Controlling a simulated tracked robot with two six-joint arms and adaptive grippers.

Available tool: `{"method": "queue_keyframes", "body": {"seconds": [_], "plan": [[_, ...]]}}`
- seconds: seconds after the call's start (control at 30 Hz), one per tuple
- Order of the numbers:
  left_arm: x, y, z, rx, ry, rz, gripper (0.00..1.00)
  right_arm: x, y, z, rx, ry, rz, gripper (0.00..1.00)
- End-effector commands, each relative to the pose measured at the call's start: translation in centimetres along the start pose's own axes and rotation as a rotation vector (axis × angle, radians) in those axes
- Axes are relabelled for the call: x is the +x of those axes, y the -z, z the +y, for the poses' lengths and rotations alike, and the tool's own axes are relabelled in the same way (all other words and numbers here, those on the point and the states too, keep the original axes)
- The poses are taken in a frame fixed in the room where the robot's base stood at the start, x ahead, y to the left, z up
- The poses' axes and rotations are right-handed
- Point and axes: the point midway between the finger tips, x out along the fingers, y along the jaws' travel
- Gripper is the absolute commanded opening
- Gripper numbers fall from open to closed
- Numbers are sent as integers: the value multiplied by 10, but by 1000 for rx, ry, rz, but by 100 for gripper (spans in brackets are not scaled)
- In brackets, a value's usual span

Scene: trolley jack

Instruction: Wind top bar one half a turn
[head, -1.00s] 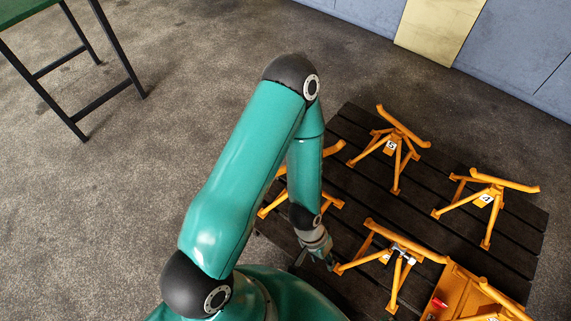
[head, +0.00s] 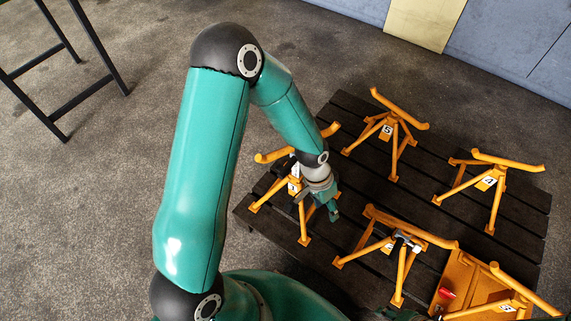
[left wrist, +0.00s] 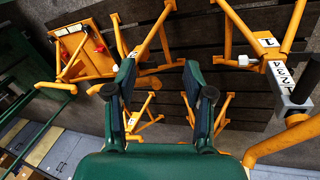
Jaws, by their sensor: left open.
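Several orange stands with sloping top bars stand on a dark slatted pallet (head: 480,225). The left stand, with its top bar (head: 268,157), is partly hidden behind my left arm and gripper. In the left wrist view a near stand at right has an orange bar (left wrist: 283,138), a grey fitting and a white label (left wrist: 268,42) that seems to read 1. My left gripper (head: 333,212) is beside the left stand, pointing down. In the left wrist view its two fingers (left wrist: 160,88) are apart with nothing held between them. My right gripper is out of view.
Stands labelled 5 (head: 386,131) and 4 (head: 489,182) are at the back. A front stand carries a grey fitting (head: 404,239). An orange box-like part (head: 470,282) with a red piece is at front right. A dark table frame (head: 95,87) stands at far left; floor between is clear.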

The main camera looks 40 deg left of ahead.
Motion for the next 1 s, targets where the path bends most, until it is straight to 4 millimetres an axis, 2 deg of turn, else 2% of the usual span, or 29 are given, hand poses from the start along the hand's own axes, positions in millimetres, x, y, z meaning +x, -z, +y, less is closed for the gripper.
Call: {"method": "queue_keyframes", "body": {"seconds": [0.03,0.17,0.2,0.3,0.4,0.53,0.63,0.73,1.0], "plan": [[10,19,-24,66,57,11,52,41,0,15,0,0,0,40],[-27,46,-73,185,230,-17,52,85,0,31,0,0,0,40],[-42,51,-87,202,288,-25,52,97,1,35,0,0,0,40],[-81,55,-117,219,419,-46,52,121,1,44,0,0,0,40],[-116,52,-136,210,519,-64,52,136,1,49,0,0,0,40],[-144,46,-150,188,591,-80,52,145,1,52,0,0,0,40],[-149,44,-155,182,610,-87,52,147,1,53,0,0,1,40],[-143,43,-160,181,611,-90,52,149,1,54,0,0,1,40],[-100,41,-188,181,608,-93,52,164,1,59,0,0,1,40]]}}
